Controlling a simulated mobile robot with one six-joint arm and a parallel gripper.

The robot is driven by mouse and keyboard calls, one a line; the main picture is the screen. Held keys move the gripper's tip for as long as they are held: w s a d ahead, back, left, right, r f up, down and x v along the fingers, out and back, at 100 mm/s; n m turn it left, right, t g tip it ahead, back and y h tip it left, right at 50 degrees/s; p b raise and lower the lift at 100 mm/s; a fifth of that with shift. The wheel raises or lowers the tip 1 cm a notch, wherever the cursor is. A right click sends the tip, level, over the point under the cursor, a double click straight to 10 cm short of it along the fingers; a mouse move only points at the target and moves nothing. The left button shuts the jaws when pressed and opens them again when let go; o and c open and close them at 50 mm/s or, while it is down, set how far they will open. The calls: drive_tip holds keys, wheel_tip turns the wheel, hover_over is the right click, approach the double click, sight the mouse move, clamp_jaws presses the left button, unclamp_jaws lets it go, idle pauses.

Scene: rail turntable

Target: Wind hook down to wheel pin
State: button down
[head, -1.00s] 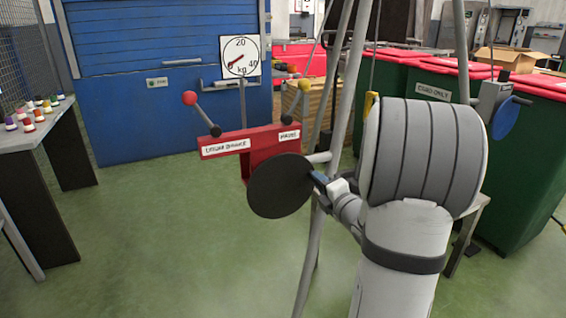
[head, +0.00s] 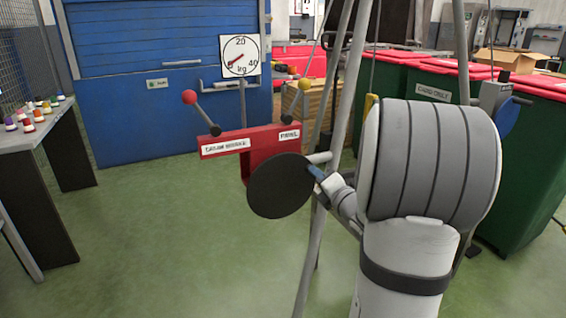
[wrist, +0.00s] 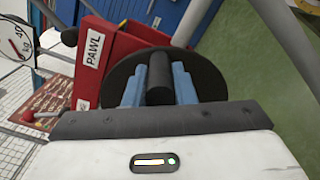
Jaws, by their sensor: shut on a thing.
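A red winch frame (head: 255,142) with a black disc (head: 278,187) on its near side stands left of my arm. In the wrist view, my gripper (wrist: 159,88) has its blue fingers on both sides of a dark round handle (wrist: 160,72) in front of the disc, and is shut on it. In the head view my gripper (head: 317,174) is at the disc's right edge. A yellow piece (head: 371,103), perhaps the hook, shows beside my arm below a thin cable; its lower part is hidden. I cannot make out the wheel pin.
Levers with a red ball (head: 190,97) and a yellow ball (head: 304,85) rise from the frame; the wrist view shows a PAWL label. A kg dial (head: 239,56) stands behind. Grey poles (head: 320,200) rise close by. Green floor is open at left, beside a table (head: 38,125).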

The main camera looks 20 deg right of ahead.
drive_tip(key=shift+r, duration=0.2)
drive_tip(key=shift+a+r+n+b, duration=0.6)
drive_tip(key=shift+r+n, duration=0.1)
drive_tip(key=shift+n, duration=0.5)
drive_tip(key=shift+a+r+n+b, duration=0.65)
drive_tip(key=shift+n+b, duration=0.2)
drive_tip(key=shift+n, duration=0.35)
drive_tip(key=shift+a, duration=0.15)
